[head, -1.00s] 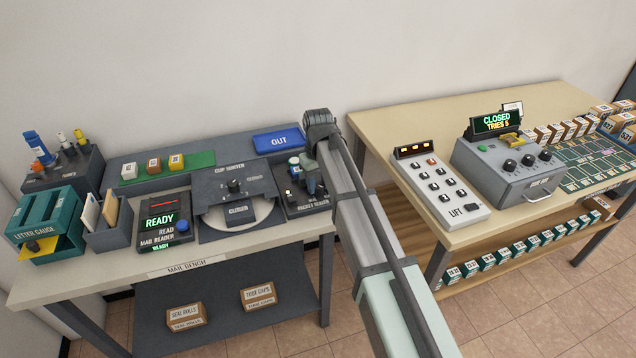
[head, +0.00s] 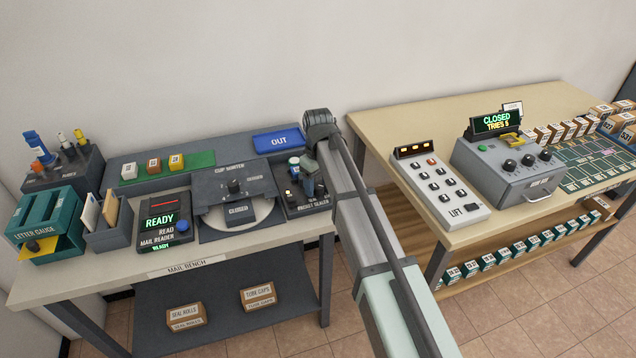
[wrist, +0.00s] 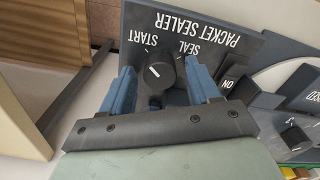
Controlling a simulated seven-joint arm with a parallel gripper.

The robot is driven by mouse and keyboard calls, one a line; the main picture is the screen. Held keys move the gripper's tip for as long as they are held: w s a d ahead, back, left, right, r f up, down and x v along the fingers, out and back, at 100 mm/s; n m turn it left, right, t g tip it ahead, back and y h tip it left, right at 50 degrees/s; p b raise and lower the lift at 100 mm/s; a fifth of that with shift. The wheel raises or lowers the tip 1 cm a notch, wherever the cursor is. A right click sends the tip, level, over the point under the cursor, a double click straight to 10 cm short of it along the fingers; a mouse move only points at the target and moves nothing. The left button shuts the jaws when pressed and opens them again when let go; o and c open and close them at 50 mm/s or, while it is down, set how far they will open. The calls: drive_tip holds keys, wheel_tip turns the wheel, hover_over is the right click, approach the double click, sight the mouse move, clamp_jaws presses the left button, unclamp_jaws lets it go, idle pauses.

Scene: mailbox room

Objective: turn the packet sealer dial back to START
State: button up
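The packet sealer (head: 310,205) is a dark box at the right end of the mail bench, partly covered by my arm in the head view. Its round black dial (wrist: 158,73) shows in the wrist view, below the START and SEAL labels. A short white mark is on the dial; I cannot tell exactly which label it points at. My gripper (wrist: 160,85) is open, with one blue finger on each side of the dial. The right finger is close to the dial; a gap shows at the left one.
The cup sorter (head: 236,196) stands directly left of the sealer, and a blue OUT tray (head: 279,141) lies behind. An ON control (wrist: 233,80) is near the right finger. A second table (head: 440,118) with a lift panel (head: 440,185) stands right of my arm.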

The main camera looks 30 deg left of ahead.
sight(318, 185)
wheel_tip(318, 185, up, 14)
idle(0.9)
drive_tip(key=shift+f, duration=0.2)
